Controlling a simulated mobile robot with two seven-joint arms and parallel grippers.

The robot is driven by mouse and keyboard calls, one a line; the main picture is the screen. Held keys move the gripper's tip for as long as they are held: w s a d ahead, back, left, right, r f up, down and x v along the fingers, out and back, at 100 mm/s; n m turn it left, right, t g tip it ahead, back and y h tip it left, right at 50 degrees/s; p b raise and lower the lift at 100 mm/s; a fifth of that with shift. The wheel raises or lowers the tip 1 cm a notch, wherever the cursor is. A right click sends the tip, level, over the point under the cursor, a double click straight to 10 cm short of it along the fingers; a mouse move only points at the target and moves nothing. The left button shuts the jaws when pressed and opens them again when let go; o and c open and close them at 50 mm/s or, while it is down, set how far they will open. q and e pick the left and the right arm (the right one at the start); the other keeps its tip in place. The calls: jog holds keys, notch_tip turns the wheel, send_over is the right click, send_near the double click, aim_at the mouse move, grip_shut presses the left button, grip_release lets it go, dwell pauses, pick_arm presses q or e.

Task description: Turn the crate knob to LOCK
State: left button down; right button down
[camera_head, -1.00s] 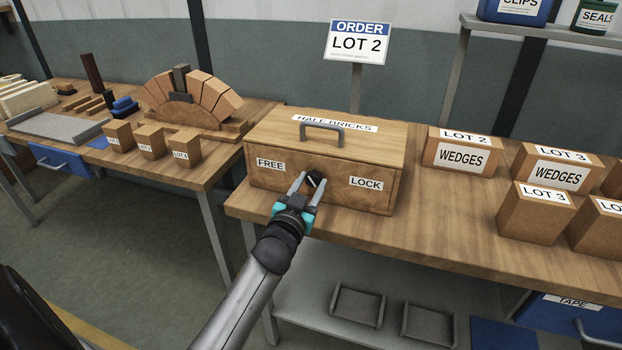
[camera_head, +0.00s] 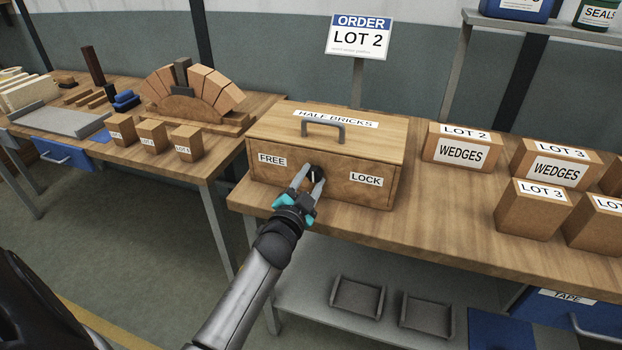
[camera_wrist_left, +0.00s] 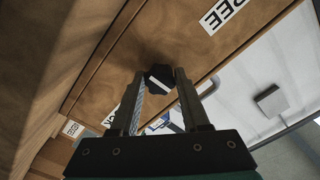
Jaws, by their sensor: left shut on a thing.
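The wooden crate (camera_head: 270,184) labelled HALF BRICKS stands on the bench, its lid closed. Its front carries a FREE label (camera_head: 272,160) on the left and a LOCK label (camera_head: 366,179) on the right. The small black knob (camera_head: 315,172) sits between the labels; it also shows in the left wrist view (camera_wrist_left: 159,78), with a pale mark on its face. My left gripper (camera_head: 308,181) is shut on the knob, one finger on each side. The fingers partly hide the knob, so I cannot tell exactly where its mark points. My right gripper is not in view.
A grey handle (camera_head: 323,124) stands up from the crate lid. WEDGES boxes (camera_head: 457,146) stand to the right on the bench (camera_head: 420,215). A second table at left holds a brick arch (camera_head: 205,85) and small LOT boxes.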

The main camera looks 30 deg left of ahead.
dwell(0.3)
pick_arm(q)
jog(key=shift+c, duration=1.9)
grip_release()
jog(key=p+v, duration=0.1)
jog(key=v, duration=1.4)
jog(key=shift+p, duration=0.3)
jog(key=shift+s, duration=0.1)
